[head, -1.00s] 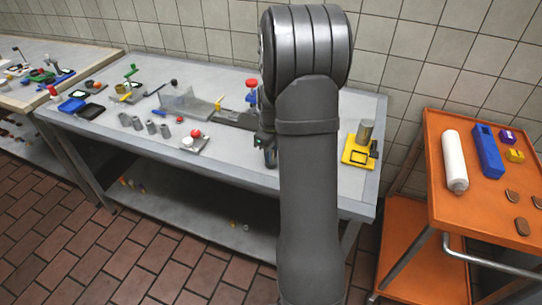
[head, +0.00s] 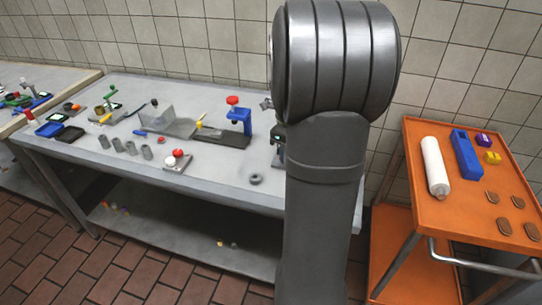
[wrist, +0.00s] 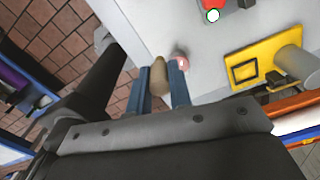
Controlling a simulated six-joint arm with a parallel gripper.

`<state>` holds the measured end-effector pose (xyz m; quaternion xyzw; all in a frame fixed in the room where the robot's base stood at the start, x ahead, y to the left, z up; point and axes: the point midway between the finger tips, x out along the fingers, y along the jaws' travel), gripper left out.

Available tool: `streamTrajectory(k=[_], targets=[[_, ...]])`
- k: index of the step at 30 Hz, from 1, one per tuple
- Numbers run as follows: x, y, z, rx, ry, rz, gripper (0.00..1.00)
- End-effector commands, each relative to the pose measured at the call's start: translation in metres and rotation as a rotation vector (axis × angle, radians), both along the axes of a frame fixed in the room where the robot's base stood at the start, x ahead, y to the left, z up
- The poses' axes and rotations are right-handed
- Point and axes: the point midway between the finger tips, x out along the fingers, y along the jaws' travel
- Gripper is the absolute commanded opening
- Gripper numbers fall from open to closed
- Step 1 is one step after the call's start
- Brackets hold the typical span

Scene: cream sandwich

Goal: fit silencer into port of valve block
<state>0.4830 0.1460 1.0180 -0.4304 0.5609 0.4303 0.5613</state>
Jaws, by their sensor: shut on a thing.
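My gripper (wrist: 157,74) shows in the wrist view with its two blue fingers shut on a tan, rounded piece (wrist: 159,78), which looks like the silencer. The piece is held above the grey table, and its far end is hard to make out. In the head view my arm hides the gripper and the held piece. I cannot tell for certain which thing is the valve block.
A yellow fixture (wrist: 243,68) with a grey cylinder (wrist: 291,62) stands right of my gripper. A dark ring (head: 255,179) lies near the front edge of the table (head: 215,178). A blue stand (head: 239,118) is farther back. An orange trolley (head: 455,218) stands at right.

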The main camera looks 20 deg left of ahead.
Motion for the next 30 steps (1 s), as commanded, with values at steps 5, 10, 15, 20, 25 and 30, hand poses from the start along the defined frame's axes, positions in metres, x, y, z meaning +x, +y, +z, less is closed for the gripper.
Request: streamTrajectory(k=[5,10,15,20,25,30], targets=[[0.011,-0.009,0.009,0.0,0.0,0.0,0.0],[0.054,-0.001,0.014,0.0,0.001,0.0,0.0],[0.107,0.011,0.019,0.0,0.0,0.001,0.0],[0.147,0.018,0.02,0.0,0.0,0.001,0.0],[0.171,0.023,0.02,0.0,0.001,0.001,0.0],[0.179,0.024,0.02,0.0,0.001,0.001,0.0]])
